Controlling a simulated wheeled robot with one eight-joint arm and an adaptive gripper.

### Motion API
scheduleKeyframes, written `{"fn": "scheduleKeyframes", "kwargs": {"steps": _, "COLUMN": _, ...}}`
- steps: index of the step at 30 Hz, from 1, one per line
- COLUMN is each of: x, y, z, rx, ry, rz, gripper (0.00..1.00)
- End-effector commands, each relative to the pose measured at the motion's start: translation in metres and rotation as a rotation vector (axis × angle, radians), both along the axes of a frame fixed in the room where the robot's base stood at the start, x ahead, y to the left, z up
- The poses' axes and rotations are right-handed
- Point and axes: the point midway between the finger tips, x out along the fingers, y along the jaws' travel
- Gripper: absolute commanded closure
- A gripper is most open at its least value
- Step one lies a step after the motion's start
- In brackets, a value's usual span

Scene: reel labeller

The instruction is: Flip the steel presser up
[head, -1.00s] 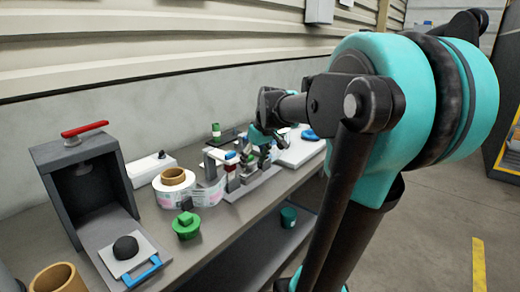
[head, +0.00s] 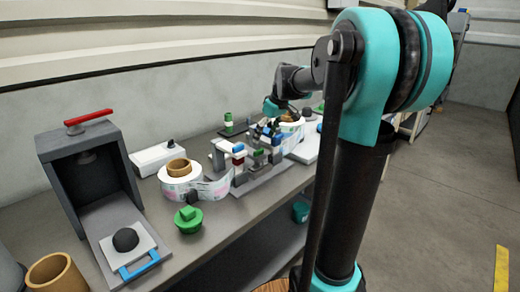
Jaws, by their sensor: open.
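The reel labeller stands on the bench in the middle of the head view, on a grey base plate (head: 262,187). It has grey posts and small red, blue and green parts. A label reel (head: 181,180) with a brown core is at its left, and its printed strip runs toward the labeller. The steel presser is too small and crowded among these parts to pick out for certain. My gripper (head: 268,128) is at the labeller's far right side, pointing down, with its jaws open. Its fingertips are small and partly merge with the labeller's parts, so contact cannot be told.
A grey box with a red lever (head: 88,117) stands at the left, with a blue-handled plate (head: 139,267) before it. A white box (head: 157,157) is behind.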

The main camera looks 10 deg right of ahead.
Motion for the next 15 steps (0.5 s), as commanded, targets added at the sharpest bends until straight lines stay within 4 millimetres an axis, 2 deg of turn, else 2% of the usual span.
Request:
{"fn": "scheduleKeyframes", "kwargs": {"steps": 6, "x": 0.013, "y": 0.010, "z": -0.039, "rx": -0.001, "ry": 0.001, "rz": 0.001, "gripper": 0.36}}
{"fn": "scheduleKeyframes", "kwargs": {"steps": 15, "x": 0.023, "y": 0.016, "z": -0.068, "rx": -0.001, "ry": -0.001, "rz": 0.000, "gripper": 0.36}}
